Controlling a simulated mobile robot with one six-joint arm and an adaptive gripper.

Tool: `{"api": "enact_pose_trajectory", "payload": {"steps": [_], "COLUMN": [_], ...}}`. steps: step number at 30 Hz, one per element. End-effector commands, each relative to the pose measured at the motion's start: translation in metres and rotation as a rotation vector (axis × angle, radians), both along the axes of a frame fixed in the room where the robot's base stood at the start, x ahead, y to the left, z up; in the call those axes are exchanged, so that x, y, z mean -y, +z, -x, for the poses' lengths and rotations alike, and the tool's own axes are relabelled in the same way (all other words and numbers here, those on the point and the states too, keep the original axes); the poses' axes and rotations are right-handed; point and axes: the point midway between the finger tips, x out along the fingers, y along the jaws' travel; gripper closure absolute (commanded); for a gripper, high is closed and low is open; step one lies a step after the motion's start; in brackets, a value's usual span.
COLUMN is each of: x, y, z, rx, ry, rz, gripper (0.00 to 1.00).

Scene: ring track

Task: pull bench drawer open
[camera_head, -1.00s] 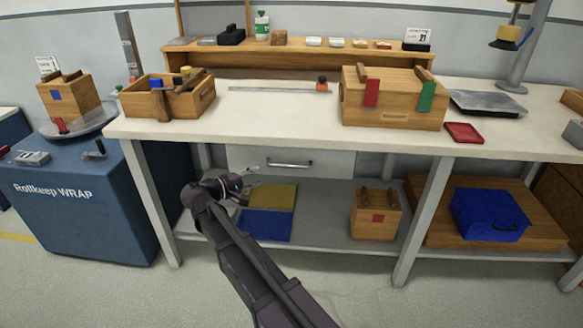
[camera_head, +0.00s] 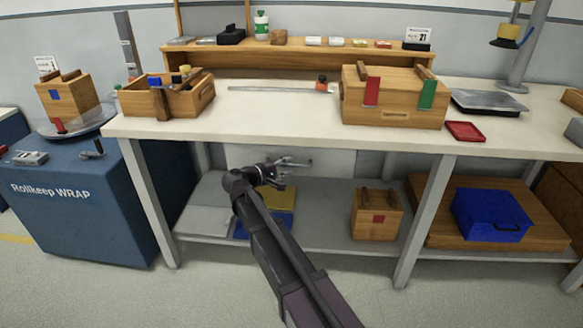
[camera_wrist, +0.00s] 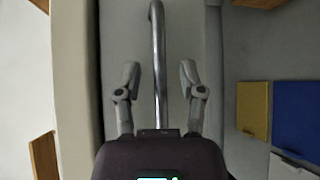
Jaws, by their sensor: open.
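The bench drawer (camera_head: 335,162) is a pale front under the white worktop, and it looks closed. My gripper (camera_head: 292,164) is in front of it and hides most of its handle in the head view. In the wrist view the handle (camera_wrist: 158,50) is a grey metal bar running up the picture. My gripper also shows there (camera_wrist: 160,80), open, with one finger on each side of the bar. The bar lies between the fingers with a gap on both sides. I cannot tell how deep between the fingers it sits.
The worktop (camera_head: 270,118) overhangs the drawer. A lower shelf (camera_head: 330,231) holds yellow and blue panels and a wooden box (camera_head: 376,215). Bench legs (camera_head: 424,220) stand at both sides. The blue cabinet (camera_head: 80,210) is at left. The floor in front is clear.

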Motion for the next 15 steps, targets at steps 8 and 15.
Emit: {"api": "enact_pose_trajectory", "payload": {"steps": [8, 15], "x": [0.0099, 0.0099], "y": [-0.0019, -0.0018], "z": [-0.009, -0.009], "rx": [0.0, 0.0], "ry": [0.0, 0.0], "rz": [0.0, 0.0], "gripper": [0.49, 0.49]}}
